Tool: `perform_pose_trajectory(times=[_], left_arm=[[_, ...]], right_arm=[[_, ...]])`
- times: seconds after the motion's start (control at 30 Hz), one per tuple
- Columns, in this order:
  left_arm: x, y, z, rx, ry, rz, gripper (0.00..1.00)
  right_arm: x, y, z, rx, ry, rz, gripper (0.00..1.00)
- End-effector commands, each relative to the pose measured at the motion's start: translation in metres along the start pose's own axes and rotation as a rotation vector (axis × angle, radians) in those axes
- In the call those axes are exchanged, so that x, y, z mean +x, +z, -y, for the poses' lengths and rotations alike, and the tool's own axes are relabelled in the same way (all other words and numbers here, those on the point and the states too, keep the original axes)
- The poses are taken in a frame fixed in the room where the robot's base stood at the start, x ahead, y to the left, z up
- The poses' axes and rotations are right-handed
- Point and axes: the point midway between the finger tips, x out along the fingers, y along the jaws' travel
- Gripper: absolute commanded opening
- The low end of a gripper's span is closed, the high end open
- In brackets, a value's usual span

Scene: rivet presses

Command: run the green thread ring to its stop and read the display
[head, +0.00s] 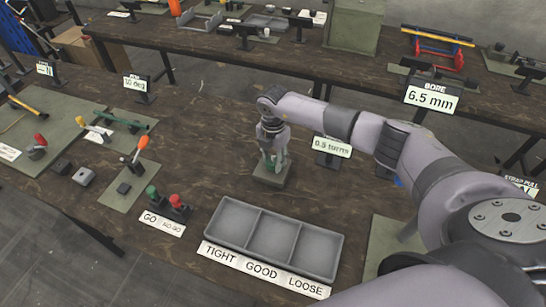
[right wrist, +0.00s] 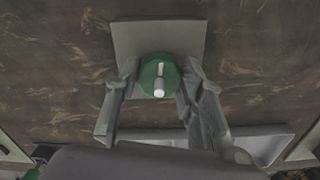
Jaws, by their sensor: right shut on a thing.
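The green thread ring (right wrist: 148,74) sits around a pale threaded post (right wrist: 160,80) above a square grey base (right wrist: 190,40). My right gripper (right wrist: 160,88) comes down over it from above, with one finger on each side, shut on the ring. In the head view my right gripper (head: 272,158) stands over the grey base (head: 272,175), and the ring is mostly hidden between the fingers. A small display (head: 332,147) just right of the base seems to read 0.5 turns. My left gripper is not in view.
A grey tray (head: 252,232) with compartments marked TIGHT, GOOD and LOOSE lies in front. Green and red handled gauges (head: 152,192) stand to its left. A BORE display (head: 432,95) reads 6.5 mm at the right. Dark wood left of the base is bare.

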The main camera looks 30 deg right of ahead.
Motion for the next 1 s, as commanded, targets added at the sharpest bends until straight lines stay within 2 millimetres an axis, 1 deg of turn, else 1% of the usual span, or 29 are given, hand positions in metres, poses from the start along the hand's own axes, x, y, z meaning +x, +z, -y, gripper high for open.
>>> perform_pose_trajectory(times=[0.2, 0.5, 0.73, 1.0], left_arm=[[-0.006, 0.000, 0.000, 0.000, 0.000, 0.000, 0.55], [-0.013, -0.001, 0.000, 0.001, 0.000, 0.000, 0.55], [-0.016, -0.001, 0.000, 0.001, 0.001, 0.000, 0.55], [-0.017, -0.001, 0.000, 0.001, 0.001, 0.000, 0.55]], right_arm=[[-0.002, 0.001, 0.000, 0.203, 0.001, 0.002, 0.08], [-0.002, 0.000, 0.000, 0.433, 0.002, 0.001, 0.08], [-0.001, 0.000, 0.000, 0.545, 0.002, 0.001, 0.08], [-0.001, 0.001, 0.001, 0.597, 0.003, 0.001, 0.08]])
